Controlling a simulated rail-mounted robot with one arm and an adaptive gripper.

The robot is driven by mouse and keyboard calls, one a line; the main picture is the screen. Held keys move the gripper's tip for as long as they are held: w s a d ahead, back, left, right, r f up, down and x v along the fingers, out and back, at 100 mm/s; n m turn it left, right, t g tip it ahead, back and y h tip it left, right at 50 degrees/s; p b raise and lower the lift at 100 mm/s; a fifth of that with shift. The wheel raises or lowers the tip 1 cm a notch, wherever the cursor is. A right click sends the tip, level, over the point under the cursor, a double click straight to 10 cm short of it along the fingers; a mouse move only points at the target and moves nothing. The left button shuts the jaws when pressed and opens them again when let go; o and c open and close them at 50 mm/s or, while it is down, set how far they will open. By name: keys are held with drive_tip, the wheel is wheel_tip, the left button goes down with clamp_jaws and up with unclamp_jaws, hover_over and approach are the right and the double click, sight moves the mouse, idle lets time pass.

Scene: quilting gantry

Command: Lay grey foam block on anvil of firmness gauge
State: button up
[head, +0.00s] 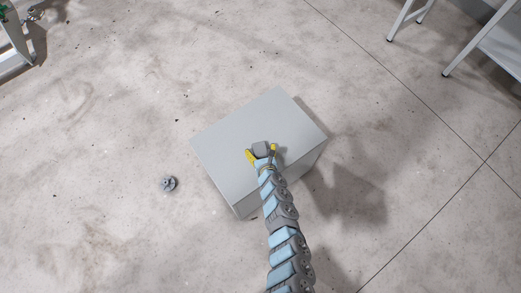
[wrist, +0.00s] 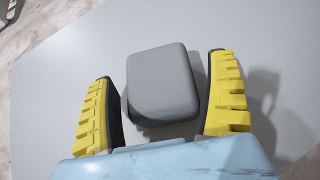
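The grey foam block (wrist: 160,82) lies on the flat top of a light grey box-shaped stand (head: 235,128). It also shows in the head view as a small darker grey piece (head: 261,149) at the end of my arm. My gripper (wrist: 162,95) has its two yellow-padded fingers spread, one on each side of the block. In the wrist view gaps show between the block and both fingers, so it is not gripped. I cannot make out a firmness gauge or its anvil in these views.
A small grey round part (head: 168,184) lies on the concrete floor left of the stand. White-legged furniture (head: 490,45) stands at the upper right, and a frame (head: 14,45) at the upper left. The floor around the stand is mostly clear.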

drive_tip(key=shift+r, duration=0.1)
drive_tip(key=shift+r+p, duration=0.15)
drive_tip(key=shift+p, duration=0.15)
drive_tip(key=p+v, duration=0.2)
drive_tip(key=v, duration=0.9)
drive_tip(key=shift+s+r, duration=0.1)
drive_tip(key=shift+s, duration=0.1)
drive_tip(key=shift+o, duration=0.9)
drive_tip(key=shift+s+r, duration=0.1)
drive_tip(key=shift+s, duration=0.2)
drive_tip(key=shift+w, duration=0.15)
